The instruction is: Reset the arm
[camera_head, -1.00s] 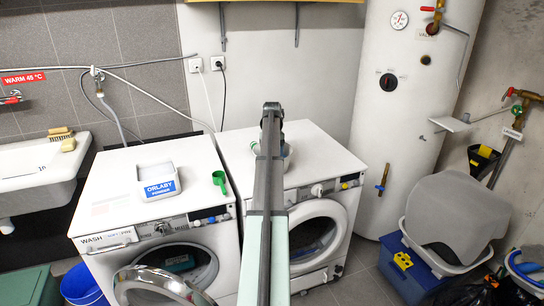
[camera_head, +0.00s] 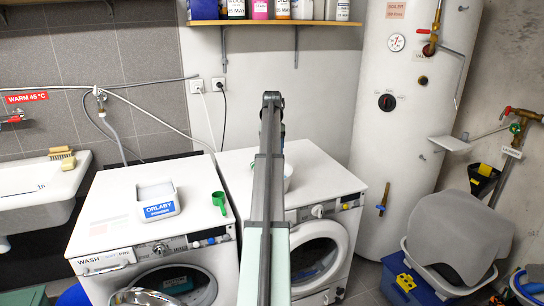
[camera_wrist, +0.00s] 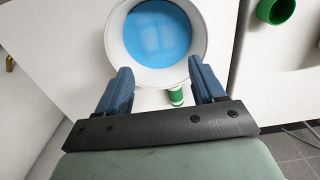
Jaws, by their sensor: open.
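My arm reaches forward over the right-hand white machine (camera_head: 325,181). My gripper (camera_wrist: 159,64) shows in the wrist view with its two blue fingers wide apart and nothing clasped between them. A round white tub (camera_wrist: 113,35) with a blue inside lies just beyond the fingertips, its near rim between them in the picture. I cannot tell whether the fingers touch it. A small green and white object (camera_wrist: 176,96) shows between the fingers below the tub. In the head view my arm hides most of the tub (camera_head: 288,170) and my gripper.
A green scoop (camera_head: 219,202) and a powder box (camera_head: 158,200) sit on the left washer (camera_head: 110,225). A shelf (camera_head: 270,22) with several bottles hangs above. A boiler (camera_head: 400,140) stands right, beside a blue crate (camera_head: 402,284). A sink (camera_head: 40,190) is at left.

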